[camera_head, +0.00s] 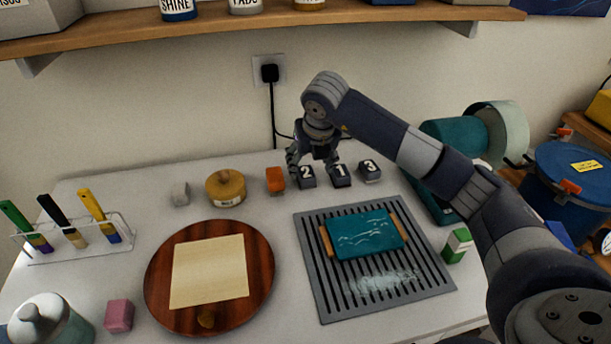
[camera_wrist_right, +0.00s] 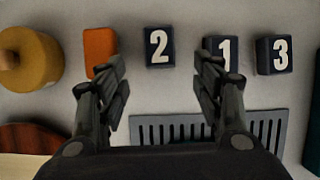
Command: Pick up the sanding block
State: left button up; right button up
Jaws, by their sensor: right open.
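Several small blocks lie on the table, and I cannot tell for sure which is the sanding block. An orange block (camera_head: 275,180) stands left of the dark numbered blocks; it also shows in the right wrist view (camera_wrist_right: 98,45). A grey block (camera_head: 180,193) and a pink block (camera_head: 119,315) lie further left. My right gripper (camera_head: 312,168) is open and empty over the back of the table, by the dark block marked 2 (camera_head: 306,182). In the right wrist view, block 2 (camera_wrist_right: 159,47) appears ahead between the open fingers (camera_wrist_right: 163,82), and the left finger partly covers the orange block. My left gripper is out of view.
Dark blocks 1 (camera_head: 341,180) and 3 (camera_head: 370,172) stand just right of block 2. A round yellow wooden-knobbed pot (camera_head: 226,191) is left of the orange block. A slotted grey rack (camera_head: 327,294) holds a teal board (camera_head: 363,233). A wooden shelf (camera_head: 240,30) hangs above.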

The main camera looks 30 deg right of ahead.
aim_at(307, 174)
jog(key=shift+x, duration=0.8)
jog(key=p+x, duration=0.1)
jog(key=x, duration=0.3)
jog(key=shift+w+r+p, duration=0.1)
jog(key=shift+w+p, duration=0.2)
jog(key=shift+p, duration=0.05)
jog(key=shift+w+d+f, duration=0.1)
jog(key=shift+w+f, duration=0.15)
jog(key=shift+f, duration=0.25)
jog(key=c, duration=1.2)
